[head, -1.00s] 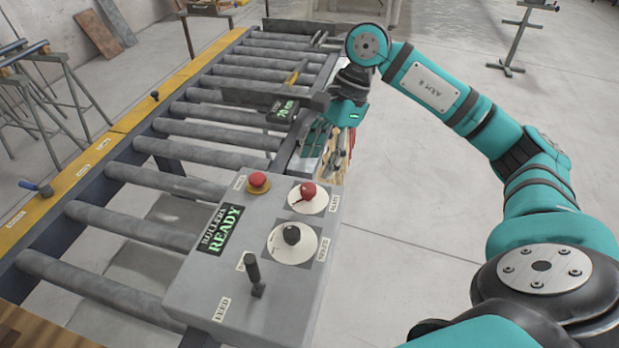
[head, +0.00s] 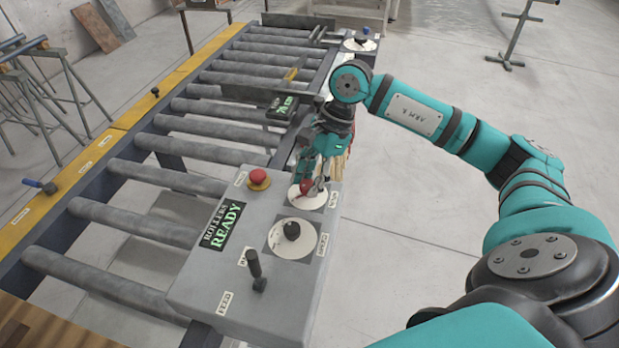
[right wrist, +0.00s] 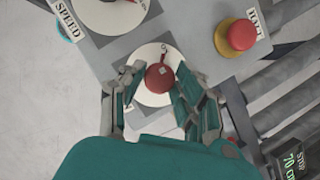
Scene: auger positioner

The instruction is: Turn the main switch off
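The main switch, a red knob (head: 306,187) on a white round dial, sits at the far right corner of the grey control panel (head: 204,285). In the right wrist view the red knob (right wrist: 158,77) shows between my fingers, with its small pointer toward the top of the picture. My right gripper (head: 312,184) is at the knob from above, its fingers open on either side; it also shows in the right wrist view (right wrist: 160,88). I cannot tell whether a finger touches the knob. The dial's lettering is partly hidden. My left gripper is not in view.
On the same panel are a red mushroom button (head: 259,177), a black speed knob (head: 292,230) and a black feed lever (head: 255,266). A display (head: 222,227) reads "ROLLERS READY". The roller conveyor (head: 160,190) lies left; open floor lies right.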

